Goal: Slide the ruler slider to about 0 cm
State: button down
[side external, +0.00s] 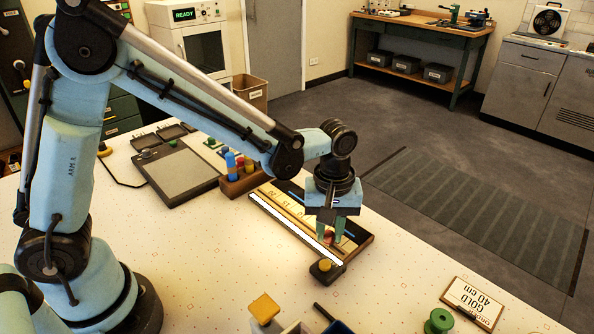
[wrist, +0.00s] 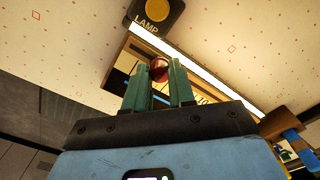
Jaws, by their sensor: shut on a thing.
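The ruler (side external: 293,209) is a pale scale in a wooden frame on the table, with 20 and 15 legible toward its far end. Its slider has a red knob (wrist: 159,69), which sits at the near end of the ruler, past the 15. My gripper (side external: 331,239) points down over this near end, its green fingers shut around the knob. In the wrist view the knob shows between the two fingertips (wrist: 158,88). The fingers hide the marks beside the slider, so I cannot read its exact value.
A black lamp switch with a yellow button (side external: 325,265) stands just off the ruler's near end, close to my fingers. A lit white strip (side external: 290,228) runs along the ruler. A wooden block with bottles (side external: 237,183) stands behind.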

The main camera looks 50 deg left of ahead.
jog(key=shift+d, duration=1.55)
jog(key=c, duration=0.9)
grip_release()
jog(key=shift+c, duration=0.2)
notch_tip(320, 180, up, 12)
jog(key=s+a+f+m+t, duration=0.1)
jog(key=s+a+m+t, duration=0.6)
jog(key=a, duration=0.8)
jog(key=shift+s+a+f+m, duration=0.15)
jog(key=shift+s+a+m, duration=0.05)
jog(key=shift+s+m, duration=0.85)
